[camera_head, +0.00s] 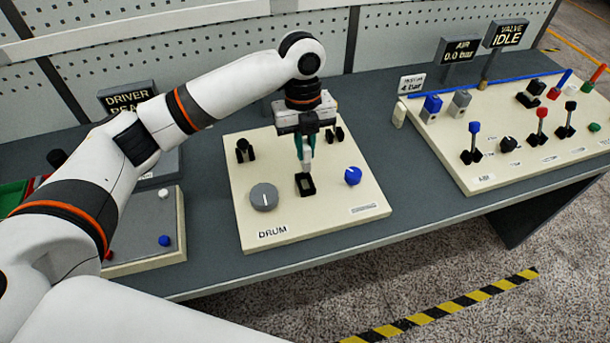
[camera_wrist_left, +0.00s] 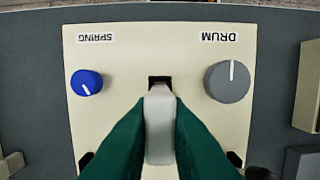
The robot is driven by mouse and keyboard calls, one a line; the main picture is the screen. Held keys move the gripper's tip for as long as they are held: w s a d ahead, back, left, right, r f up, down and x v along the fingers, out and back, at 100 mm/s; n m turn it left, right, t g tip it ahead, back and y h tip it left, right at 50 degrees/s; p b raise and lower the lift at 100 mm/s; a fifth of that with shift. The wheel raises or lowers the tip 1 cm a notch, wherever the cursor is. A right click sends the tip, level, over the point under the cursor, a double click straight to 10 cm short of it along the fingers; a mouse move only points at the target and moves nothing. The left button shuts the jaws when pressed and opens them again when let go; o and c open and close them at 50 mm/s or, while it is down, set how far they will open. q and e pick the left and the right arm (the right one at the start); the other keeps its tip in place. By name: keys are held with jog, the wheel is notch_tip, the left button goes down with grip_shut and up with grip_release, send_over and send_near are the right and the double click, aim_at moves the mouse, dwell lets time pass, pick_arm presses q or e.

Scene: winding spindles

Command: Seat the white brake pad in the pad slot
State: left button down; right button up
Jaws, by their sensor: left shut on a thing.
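The white brake pad (camera_wrist_left: 159,125) is held between the green fingers of my left gripper (camera_wrist_left: 160,150). In the head view the left gripper (camera_head: 306,152) points down over the cream DRUM board (camera_head: 243,212), with the pad (camera_head: 307,160) at its tips. The black pad slot (camera_head: 305,184) lies just below and in front of the pad. In the wrist view the slot (camera_wrist_left: 160,81) shows partly behind the pad's far end. I cannot tell whether the pad's lower end touches the slot. The right gripper is not in view.
A grey dial (camera_head: 264,196) and a blue knob (camera_head: 352,175) flank the slot. Black posts (camera_head: 244,150) stand at the board's back. A board with levers (camera_head: 520,130) is at right; another panel (camera_head: 150,230) is at left.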

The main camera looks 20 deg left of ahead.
aim_at(304, 140)
pick_arm(q)
notch_tip(304, 140, down, 4)
jog(key=shift+f, duration=0.15)
jog(key=shift+f+p, duration=0.45)
jog(key=shift+f, duration=1.2)
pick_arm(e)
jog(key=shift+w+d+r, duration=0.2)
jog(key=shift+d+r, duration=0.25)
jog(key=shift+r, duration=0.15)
pick_arm(q)
jog(key=shift+f, duration=0.1)
jog(key=c, duration=1.4)
grip_release()
